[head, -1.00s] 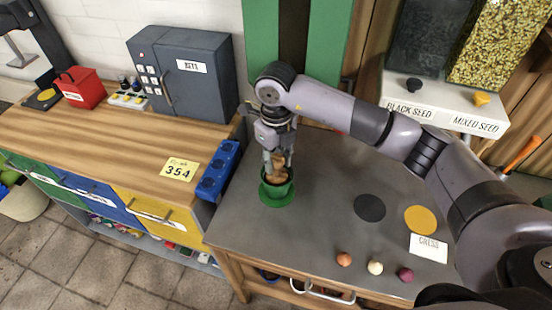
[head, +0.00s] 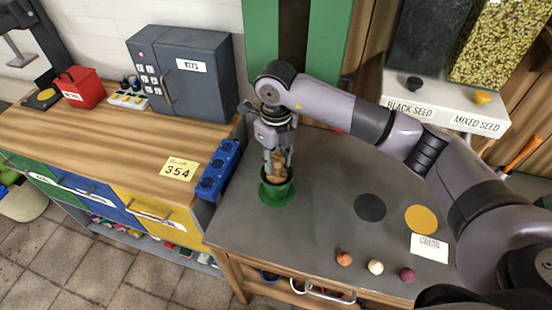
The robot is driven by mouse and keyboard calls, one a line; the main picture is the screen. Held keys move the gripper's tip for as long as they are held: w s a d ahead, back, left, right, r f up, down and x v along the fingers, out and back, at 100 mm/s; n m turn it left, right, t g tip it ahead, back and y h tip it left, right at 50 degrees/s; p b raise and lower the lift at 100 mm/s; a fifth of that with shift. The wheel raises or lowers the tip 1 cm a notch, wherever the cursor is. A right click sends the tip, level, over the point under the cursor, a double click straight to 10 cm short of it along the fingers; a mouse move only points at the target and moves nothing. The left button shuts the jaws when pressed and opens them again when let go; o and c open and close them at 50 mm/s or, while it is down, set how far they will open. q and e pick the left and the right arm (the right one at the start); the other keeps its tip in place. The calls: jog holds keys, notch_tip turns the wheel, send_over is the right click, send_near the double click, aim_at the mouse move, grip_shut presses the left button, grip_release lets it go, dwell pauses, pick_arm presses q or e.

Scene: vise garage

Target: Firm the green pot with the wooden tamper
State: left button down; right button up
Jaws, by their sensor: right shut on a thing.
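The green pot (head: 277,190) stands upright on a green saucer at the left of the grey table. My right gripper (head: 278,162) is directly above the pot, pointing down, and is shut on the wooden tamper (head: 279,172). The tamper's lower end is inside the pot's mouth. Its contact with whatever is in the pot is hidden by the pot's wall. My left gripper is not in view.
A black disc (head: 370,207) and a yellow disc (head: 421,219) lie on the table, with a "CRESS" card (head: 429,247). Several small balls (head: 376,267) line the front edge. A blue rack (head: 219,171) stands left of the pot. The table between pot and discs is clear.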

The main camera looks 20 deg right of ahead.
jog(key=shift+s+f, duration=0.1)
dwell(0.4)
jog(key=shift+r+p, duration=1.7)
jog(key=shift+r, duration=1.85)
jog(key=shift+r, duration=0.1)
notch_tip(320, 180, up, 6)
jog(key=p, duration=0.3)
jog(key=shift+f, duration=0.2)
